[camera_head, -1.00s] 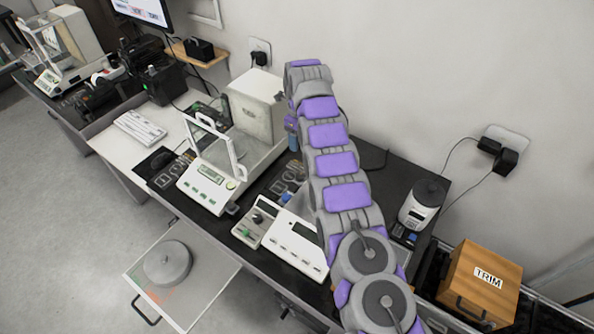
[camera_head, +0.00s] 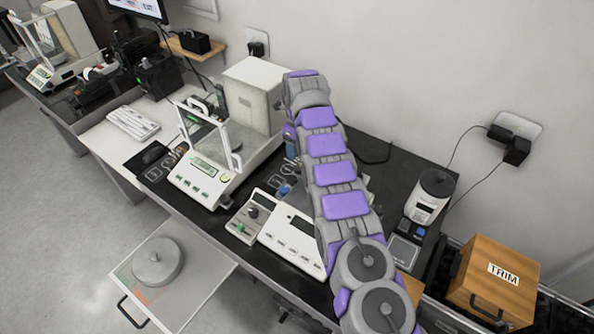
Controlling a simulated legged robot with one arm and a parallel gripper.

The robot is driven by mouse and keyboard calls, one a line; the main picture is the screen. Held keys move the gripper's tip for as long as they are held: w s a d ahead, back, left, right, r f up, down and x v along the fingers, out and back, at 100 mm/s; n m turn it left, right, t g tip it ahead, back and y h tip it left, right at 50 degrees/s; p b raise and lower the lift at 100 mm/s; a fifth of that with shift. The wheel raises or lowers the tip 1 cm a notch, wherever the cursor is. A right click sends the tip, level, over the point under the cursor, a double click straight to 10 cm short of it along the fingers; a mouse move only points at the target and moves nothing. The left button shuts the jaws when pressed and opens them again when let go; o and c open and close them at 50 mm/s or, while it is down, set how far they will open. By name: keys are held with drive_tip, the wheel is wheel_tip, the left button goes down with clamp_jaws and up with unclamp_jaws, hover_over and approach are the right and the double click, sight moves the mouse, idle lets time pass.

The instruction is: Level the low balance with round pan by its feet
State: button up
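A low white balance (camera_head: 291,243) stands on the black bench top, with its row of buttons and dark display facing the front. My arm crosses over its right and back parts, and I cannot make out its round pan or its feet. A smaller white unit with a dark knob and a green spot (camera_head: 243,222) is beside its left front corner. My arm reaches away over the bench and bends down at its far end. My gripper is hidden behind the arm, so its fingers do not show.
A tall glass-shielded balance (camera_head: 198,181) stands left of my arm. A white-and-black device (camera_head: 427,197) and a wooden TRIM box (camera_head: 492,282) are on the right.

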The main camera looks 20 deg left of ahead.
sight(298, 166)
wheel_tip(298, 166, down, 2)
drive_tip(key=shift+d+f, duration=0.1)
drive_tip(key=shift+d, duration=0.05)
wheel_tip(298, 166, down, 6)
drive_tip(key=shift+s+f+b, duration=0.1)
drive_tip(key=shift+f+b, duration=0.15)
drive_tip(key=shift+b, duration=0.5)
drive_tip(key=c, duration=1)
